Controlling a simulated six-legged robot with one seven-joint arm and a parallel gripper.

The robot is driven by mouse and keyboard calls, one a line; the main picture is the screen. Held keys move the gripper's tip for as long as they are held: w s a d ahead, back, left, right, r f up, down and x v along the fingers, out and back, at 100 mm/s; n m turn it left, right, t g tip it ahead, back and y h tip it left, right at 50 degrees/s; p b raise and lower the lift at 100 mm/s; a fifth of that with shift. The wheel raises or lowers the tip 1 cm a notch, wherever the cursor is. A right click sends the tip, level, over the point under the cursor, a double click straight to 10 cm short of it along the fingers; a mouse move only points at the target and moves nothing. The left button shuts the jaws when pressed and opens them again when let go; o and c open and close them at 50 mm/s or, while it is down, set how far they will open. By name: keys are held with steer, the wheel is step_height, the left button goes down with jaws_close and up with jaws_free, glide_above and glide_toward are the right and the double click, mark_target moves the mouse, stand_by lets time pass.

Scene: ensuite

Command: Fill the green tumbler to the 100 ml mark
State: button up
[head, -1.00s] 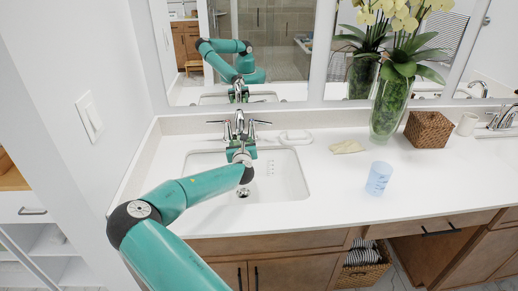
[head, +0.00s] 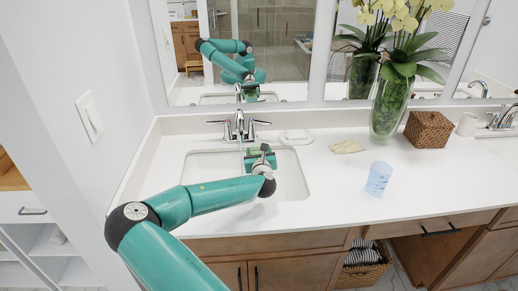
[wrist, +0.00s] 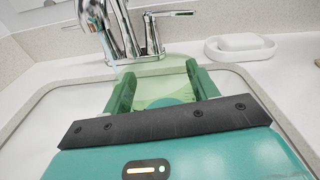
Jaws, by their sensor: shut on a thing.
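My gripper (wrist: 158,90) is shut on the green tumbler (wrist: 160,82), a see-through green cup between its two green fingers. In the head view my gripper (head: 258,158) is over the white sink basin (head: 292,180), just right of and in front of the chrome faucet (head: 239,127). The faucet also shows in the wrist view (wrist: 122,30), close beyond the tumbler's left side. A thin pale bluish streak, which looks like running water, comes down from the spout. I cannot make out the 100 ml mark or any water level in the tumbler.
A white soap dish (head: 296,138) with soap lies behind the basin's right side. A blue cup (head: 378,178), a yellowish cloth (head: 347,147), a plant vase (head: 389,108) and a woven box (head: 428,130) stand further right. The front counter between basin and cup is clear.

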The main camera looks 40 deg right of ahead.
steer(key=shift+s, duration=0.25)
steer(key=s+r, duration=0.4)
steer(key=r, duration=0.7)
steer(key=shift+d, duration=0.2)
stand_by(0.4)
stand_by(0.5)
